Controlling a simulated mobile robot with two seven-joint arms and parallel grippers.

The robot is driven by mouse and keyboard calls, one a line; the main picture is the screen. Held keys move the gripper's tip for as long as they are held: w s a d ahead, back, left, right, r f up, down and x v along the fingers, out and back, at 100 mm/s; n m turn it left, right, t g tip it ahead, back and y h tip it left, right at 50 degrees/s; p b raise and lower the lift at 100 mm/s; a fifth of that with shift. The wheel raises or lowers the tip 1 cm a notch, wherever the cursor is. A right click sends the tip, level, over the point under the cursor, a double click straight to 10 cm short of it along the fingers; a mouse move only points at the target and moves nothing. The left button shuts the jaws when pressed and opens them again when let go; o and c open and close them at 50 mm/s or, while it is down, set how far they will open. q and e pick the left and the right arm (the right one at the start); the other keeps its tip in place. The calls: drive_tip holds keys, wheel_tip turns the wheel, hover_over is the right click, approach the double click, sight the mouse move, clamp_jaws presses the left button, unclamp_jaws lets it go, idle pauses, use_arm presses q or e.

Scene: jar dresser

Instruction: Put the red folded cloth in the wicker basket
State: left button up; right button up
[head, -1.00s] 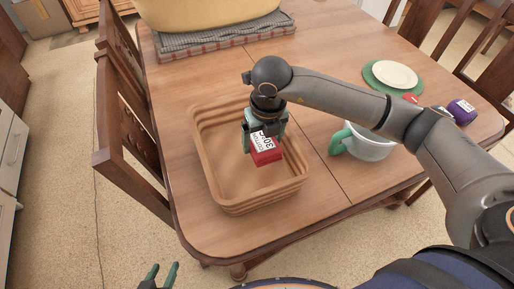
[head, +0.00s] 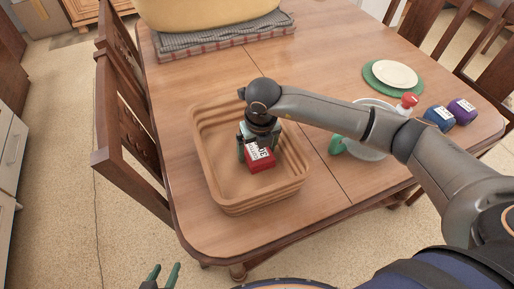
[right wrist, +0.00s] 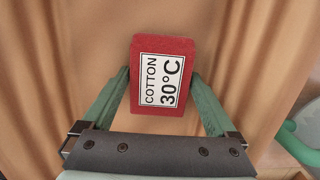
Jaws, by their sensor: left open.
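The red folded cloth (head: 260,162), with a white "COTTON 30°C" label, is between the fingers of my right gripper (head: 258,145). It is inside the outline of the brown ribbed basket (head: 231,206), low over its floor; I cannot tell whether it touches the bottom. In the right wrist view, the fingers meet both sides of the cloth (right wrist: 163,75), with the basket (right wrist: 60,60) filling most of the background. My left gripper (head: 163,272) is open and empty at the bottom edge of the head view, apart from the table.
The wooden table (head: 325,75) bears a green-handled mug (head: 372,150) right of the basket, partly behind my right arm. A red-topped item (head: 409,100), blue (head: 439,118) and purple (head: 462,110) items and a white plate (head: 391,74) stand at right. A large yellow container (head: 205,12) is at the back.

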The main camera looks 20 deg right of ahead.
sight(260, 156)
drive_tip(key=shift+o, duration=0.3)
drive_tip(key=shift+r, duration=0.5)
wheel_tip(260, 156, up, 11)
drive_tip(key=s+p, duration=0.1)
drive_tip(key=shift+s+r, duration=0.15)
drive_tip(key=shift+s, duration=0.25)
